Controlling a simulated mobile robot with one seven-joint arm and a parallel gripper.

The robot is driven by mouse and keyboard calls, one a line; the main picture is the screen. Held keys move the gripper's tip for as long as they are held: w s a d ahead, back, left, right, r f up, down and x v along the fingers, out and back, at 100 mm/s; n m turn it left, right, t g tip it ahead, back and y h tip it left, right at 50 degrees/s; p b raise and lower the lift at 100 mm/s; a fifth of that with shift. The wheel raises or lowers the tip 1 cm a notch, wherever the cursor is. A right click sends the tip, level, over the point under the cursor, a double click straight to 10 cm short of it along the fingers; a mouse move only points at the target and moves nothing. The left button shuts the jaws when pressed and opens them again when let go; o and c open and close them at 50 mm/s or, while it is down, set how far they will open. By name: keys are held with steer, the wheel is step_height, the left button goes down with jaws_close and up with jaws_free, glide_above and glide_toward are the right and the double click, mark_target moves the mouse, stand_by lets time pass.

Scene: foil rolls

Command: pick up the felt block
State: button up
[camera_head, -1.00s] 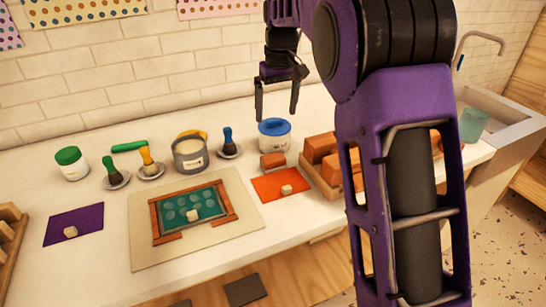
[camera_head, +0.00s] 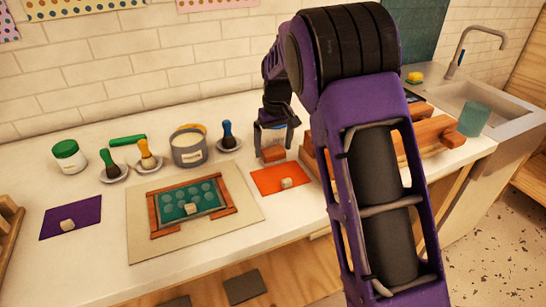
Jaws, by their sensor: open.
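The felt block looks to be the small orange-brown block (camera_head: 273,155) on the white counter, just behind the orange mat. My gripper (camera_head: 273,146) is open, pointing down, with its fingers spread to either side at about the block's place in the picture. I cannot tell whether the fingertips are level with the block or a little above or behind it. Nothing is seen held between them.
The orange mat (camera_head: 267,182) with a small cream cube (camera_head: 287,183) lies in front. Brown blocks stand close on the right. A grey pot (camera_head: 189,149) and brushes on saucers stand left.

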mark_target(273, 150)
step_height(273, 150, down, 3)
steer(key=shift+w+a+r, duration=0.1)
steer(key=shift+w+r, duration=0.05)
steer(key=shift+r, duration=0.15)
steer(key=c, duration=1.1)
steer(key=shift+c, duration=0.2)
step_height(273, 150, up, 10)
steer(key=shift+p, duration=0.6)
steer(key=o, duration=0.8)
steer(key=c, duration=0.6)
